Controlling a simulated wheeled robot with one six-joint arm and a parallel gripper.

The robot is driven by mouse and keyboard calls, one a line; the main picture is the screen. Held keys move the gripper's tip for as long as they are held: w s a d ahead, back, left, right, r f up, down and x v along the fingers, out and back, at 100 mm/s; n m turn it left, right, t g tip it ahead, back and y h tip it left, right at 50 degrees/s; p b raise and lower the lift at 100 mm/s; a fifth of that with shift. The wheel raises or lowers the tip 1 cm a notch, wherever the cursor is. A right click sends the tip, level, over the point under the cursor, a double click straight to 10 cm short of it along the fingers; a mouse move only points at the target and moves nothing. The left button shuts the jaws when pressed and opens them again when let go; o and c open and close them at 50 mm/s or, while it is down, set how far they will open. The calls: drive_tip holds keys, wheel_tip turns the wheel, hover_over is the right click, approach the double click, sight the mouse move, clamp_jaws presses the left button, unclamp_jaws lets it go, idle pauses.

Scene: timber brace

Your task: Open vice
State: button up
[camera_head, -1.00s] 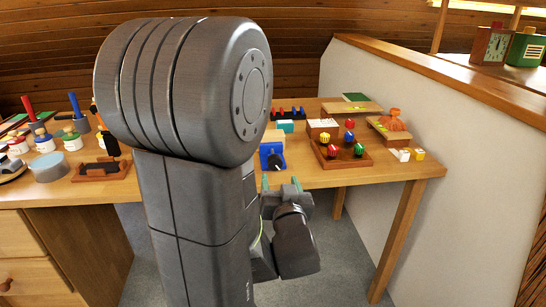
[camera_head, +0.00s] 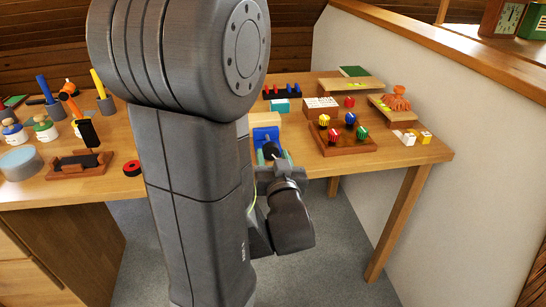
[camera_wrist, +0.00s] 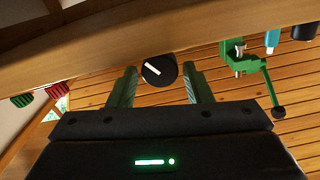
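The blue vice (camera_head: 259,134) stands at the front edge of the workbench, partly hidden behind my arm. A light wooden block (camera_head: 265,119) shows at its top. Its round black knob (camera_head: 271,150) faces me. In the wrist view the knob (camera_wrist: 159,70) carries a white bar mark and lies between my two green fingertips. My gripper (camera_wrist: 157,85) is open, with a finger on each side of the knob and a visible gap to both. In the head view my gripper (camera_head: 273,161) is just in front of the bench edge, at the knob.
A wooden tray (camera_head: 345,146) with several coloured knobs stands right of the vice. White and yellow blocks (camera_head: 412,137) lie near the bench's right corner. A teal block (camera_head: 280,105) is behind the vice. Paint jars (camera_head: 45,128) stand at left. A partition wall (camera_head: 420,100) closes the right side.

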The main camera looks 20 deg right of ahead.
drive_tip(key=c, duration=0.6)
drive_tip(key=shift+c, duration=0.2)
drive_tip(key=shift+f+n+b, duration=0.1)
drive_tip(key=shift+n+b, duration=0.2)
drive_tip(key=shift+b, duration=0.1)
drive_tip(key=n+b, duration=0.3)
drive_tip(key=shift+f+b, duration=0.1)
drive_tip(key=shift+b, duration=0.25)
drive_tip(key=shift+n+b, duration=2)
drive_tip(key=shift+n, duration=0.7)
drive_tip(key=shift+r, duration=0.2)
drive_tip(key=o, duration=1)
